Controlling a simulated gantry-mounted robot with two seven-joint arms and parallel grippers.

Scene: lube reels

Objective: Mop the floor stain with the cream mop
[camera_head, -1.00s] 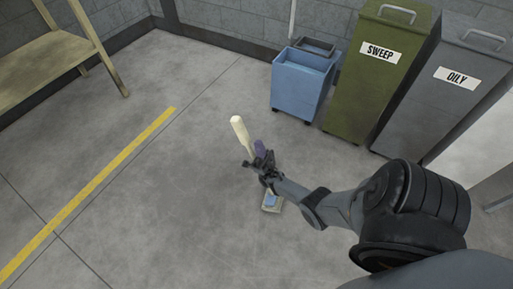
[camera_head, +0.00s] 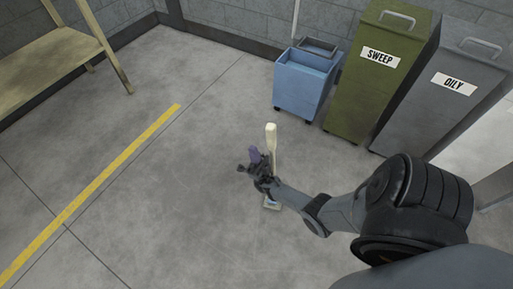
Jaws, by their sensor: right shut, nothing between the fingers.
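The cream mop (camera_head: 271,137) stands on the floor, its handle pointing up the picture. The middle of it is hidden behind my right gripper and forearm, and a small part of its head shows below the arm. My right gripper (camera_head: 247,170) is at the mop's left side. It is shut with nothing held; whether it touches the mop I cannot tell. A small purple part (camera_head: 254,155) shows at the gripper. I cannot make out a distinct stain on the grey floor. My left gripper is out of view.
A blue wheeled bucket (camera_head: 303,88), a green SWEEP bin (camera_head: 365,95) and a grey OILY bin (camera_head: 430,115) stand along the back wall. A wooden bench (camera_head: 50,65) is at upper left. A yellow line (camera_head: 95,190) crosses the floor. The floor left of the mop is clear.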

